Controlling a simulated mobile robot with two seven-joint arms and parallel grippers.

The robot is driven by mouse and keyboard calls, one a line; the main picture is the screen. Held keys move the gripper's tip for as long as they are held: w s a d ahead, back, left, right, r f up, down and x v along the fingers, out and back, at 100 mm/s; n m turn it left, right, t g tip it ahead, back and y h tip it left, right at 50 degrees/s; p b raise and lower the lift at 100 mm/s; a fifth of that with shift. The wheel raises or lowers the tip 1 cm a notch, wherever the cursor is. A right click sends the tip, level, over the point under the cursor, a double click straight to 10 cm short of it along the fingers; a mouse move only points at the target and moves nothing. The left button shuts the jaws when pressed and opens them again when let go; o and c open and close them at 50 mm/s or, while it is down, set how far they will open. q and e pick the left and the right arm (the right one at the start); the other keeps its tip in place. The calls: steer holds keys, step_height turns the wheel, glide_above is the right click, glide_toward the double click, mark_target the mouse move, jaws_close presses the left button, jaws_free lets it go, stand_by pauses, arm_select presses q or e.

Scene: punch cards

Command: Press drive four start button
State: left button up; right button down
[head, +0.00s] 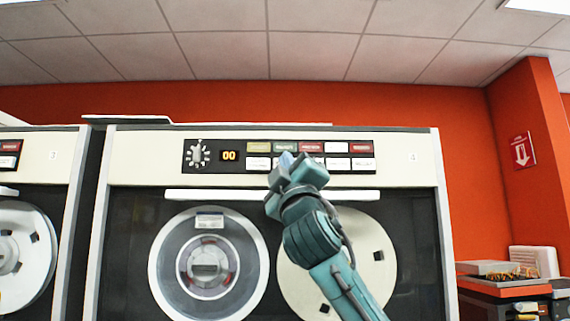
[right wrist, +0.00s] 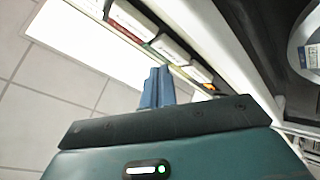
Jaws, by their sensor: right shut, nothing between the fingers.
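Drive four (head: 425,170), a cream tape cabinet with a small 4 at its upper right, fills the middle of the head view. Its black control panel (head: 216,166) holds a knob (head: 198,156), an orange 00 display (head: 229,155) and two rows of buttons, yellow, green, red and white. The button labels are too small to read, so I cannot tell which is start. My right gripper (head: 291,164) is shut and empty in front of the panel's middle, hiding part of the lower row. Its blue fingers (right wrist: 158,88) point toward the buttons (right wrist: 172,48) in the right wrist view; contact cannot be told.
A white bar (head: 210,195) runs below the panel, above two tape reels (head: 165,266). Drive three (head: 30,165) stands at the left. A low unit with trays (head: 495,287) is at the right, by an orange wall (head: 465,190).

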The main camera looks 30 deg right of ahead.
steer(key=shift+w+d, duration=0.2)
steer(key=shift+w, duration=0.15)
steer(key=shift+w+d, duration=0.25)
steer(key=shift+w, duration=0.2)
stand_by(0.7)
steer(key=shift+s, duration=0.15)
steer(key=shift+s+a, duration=0.5)
steer(key=shift+s, duration=0.2)
steer(key=s+a, duration=0.1)
steer(key=s, duration=0.2)
steer(key=s+a+b, duration=0.1)
steer(key=shift+s+a, duration=0.15)
steer(key=shift+a, duration=0.15)
steer(key=shift+f, duration=0.1)
stand_by(0.9)
